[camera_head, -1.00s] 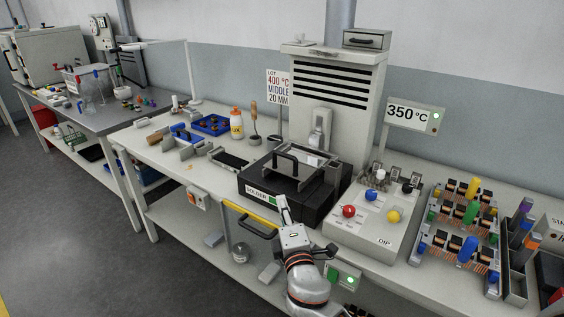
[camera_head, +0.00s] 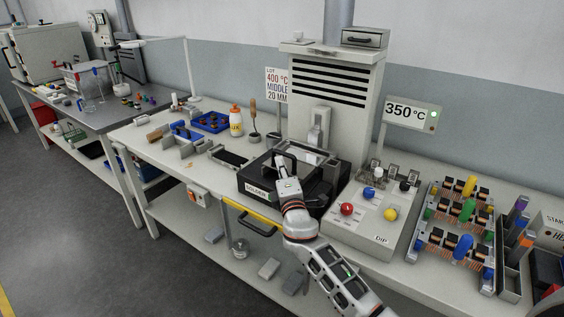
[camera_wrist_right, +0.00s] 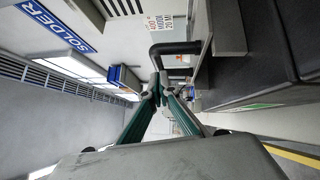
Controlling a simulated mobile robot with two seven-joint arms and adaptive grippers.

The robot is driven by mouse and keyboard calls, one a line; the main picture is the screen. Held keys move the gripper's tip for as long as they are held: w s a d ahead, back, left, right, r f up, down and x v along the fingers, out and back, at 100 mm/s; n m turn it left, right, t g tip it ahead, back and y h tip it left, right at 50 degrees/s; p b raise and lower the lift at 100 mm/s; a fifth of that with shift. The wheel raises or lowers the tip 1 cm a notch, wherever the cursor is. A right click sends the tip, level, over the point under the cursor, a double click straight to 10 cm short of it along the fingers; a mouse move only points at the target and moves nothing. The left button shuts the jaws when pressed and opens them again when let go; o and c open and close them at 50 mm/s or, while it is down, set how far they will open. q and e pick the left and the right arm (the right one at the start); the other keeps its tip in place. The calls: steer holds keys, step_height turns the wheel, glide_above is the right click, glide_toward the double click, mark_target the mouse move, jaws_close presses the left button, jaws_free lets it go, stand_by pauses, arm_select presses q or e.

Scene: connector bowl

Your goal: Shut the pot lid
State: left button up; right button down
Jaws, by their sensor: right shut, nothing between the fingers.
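The solder pot (camera_head: 258,193) is a black box with a SOLDER label on its front, standing on the bench below the grey hood. On its top is the lid area with a black bar handle (camera_head: 291,149); the lid's exact angle is hard to tell, as my arm hides part of it. My right gripper (camera_head: 280,161) is over the front of the pot, close to the handle. In the right wrist view its fingertips (camera_wrist_right: 157,88) are together and empty, with the black handle (camera_wrist_right: 176,47) just beyond them. Contact with the handle cannot be told. My left gripper is not in view.
A control box with coloured knobs (camera_head: 374,216) stands right of the pot, with a rack of coloured parts (camera_head: 450,225) beyond. A yellow rail (camera_head: 249,214) runs along the front edge. A blue tray (camera_head: 211,122) and a bottle (camera_head: 236,121) are at the left.

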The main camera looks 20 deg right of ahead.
steer(key=shift+w+d, duration=0.2)
steer(key=shift+d, duration=0.05)
steer(key=shift+d, duration=0.1)
steer(key=b, duration=0.4)
glide_above(299, 162)
steer(key=shift+s+a+f, duration=0.1)
steer(key=shift+a, duration=0.15)
steer(key=shift+d, duration=0.1)
steer(key=shift+r+p, duration=0.25)
steer(key=shift+p, duration=0.05)
steer(key=shift+d, duration=0.1)
